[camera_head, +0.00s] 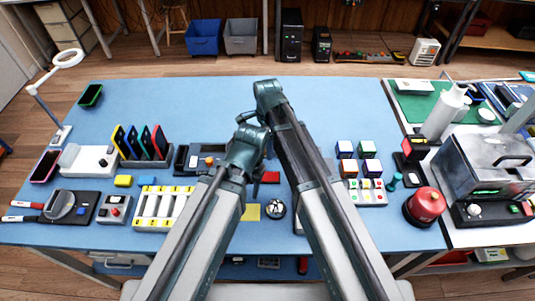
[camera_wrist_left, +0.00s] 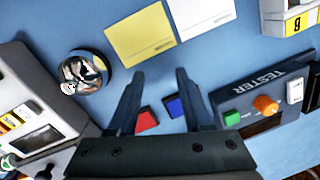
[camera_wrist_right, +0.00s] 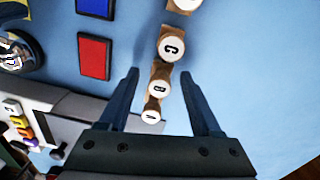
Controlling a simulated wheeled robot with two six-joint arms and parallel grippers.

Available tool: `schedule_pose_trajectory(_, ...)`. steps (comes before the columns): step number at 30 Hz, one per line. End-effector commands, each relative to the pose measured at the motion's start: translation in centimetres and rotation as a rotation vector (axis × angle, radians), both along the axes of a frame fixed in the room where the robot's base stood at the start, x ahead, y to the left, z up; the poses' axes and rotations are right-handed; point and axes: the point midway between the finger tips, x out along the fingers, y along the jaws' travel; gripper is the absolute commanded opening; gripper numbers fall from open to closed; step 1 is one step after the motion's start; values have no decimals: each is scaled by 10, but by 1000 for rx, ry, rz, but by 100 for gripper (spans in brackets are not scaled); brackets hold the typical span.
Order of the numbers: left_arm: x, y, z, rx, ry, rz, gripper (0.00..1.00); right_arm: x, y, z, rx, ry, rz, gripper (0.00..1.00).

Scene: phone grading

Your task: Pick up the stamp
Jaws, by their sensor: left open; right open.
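Several stamps with brown bodies and round white lettered tops stand in a row in the right wrist view. A stamp marked C (camera_wrist_right: 171,47) is just beyond my right fingertips. A smaller-looking one (camera_wrist_right: 158,88), its letter hard to read, and another (camera_wrist_right: 151,115) show between the fingers. A further stamp (camera_wrist_right: 187,4) is cut off at the top edge. My right gripper (camera_wrist_right: 160,76) is open, with nothing held. My left gripper (camera_wrist_left: 160,76) is open and empty, above red (camera_wrist_left: 146,121) and blue (camera_wrist_left: 175,107) pads. In the head view my arms hide the stamps.
A round globe-like object (camera_head: 276,208) and a yellow note (camera_head: 250,212) lie near the front edge. A tester (camera_wrist_left: 262,110) is beside my left gripper. Cubes (camera_head: 367,148) and a red round object (camera_head: 425,204) stand to the right. The blue table's back (camera_head: 190,95) is clear.

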Motion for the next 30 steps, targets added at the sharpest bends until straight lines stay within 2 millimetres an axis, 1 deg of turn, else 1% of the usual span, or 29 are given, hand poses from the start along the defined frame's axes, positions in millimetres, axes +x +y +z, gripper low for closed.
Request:
schedule_pose_trajectory(3,0,0,1,0,0,0,50,0,0,1,0,0,0,65)
schedule_pose_trajectory(4,0,0,1,0,0,0,50,0,0,1,0,0,0,62)
schedule_pose_trajectory(8,0,0,1,0,0,0,50,0,0,1,0,0,0,38)
schedule_pose_trajectory(9,0,0,1,0,0,0,50,0,0,1,0,0,0,31)
schedule_pose_trajectory(11,0,0,1,0,0,0,50,0,0,1,0,0,0,20)
schedule_pose_trajectory(12,0,0,1,0,0,0,50,0,0,1,0,0,0,13)
schedule_pose_trajectory(14,0,0,1,0,0,0,50,0,0,1,0,0,0,2)
schedule_pose_trajectory(15,0,0,1,0,0,0,50,0,0,1,0,0,0,0)
schedule_pose_trajectory(25,0,0,1,0,0,0,50,0,0,1,0,0,0,0)
schedule_pose_trajectory(30,0,0,6,0,0,0,50,1,-3,6,0,0,-1,0)
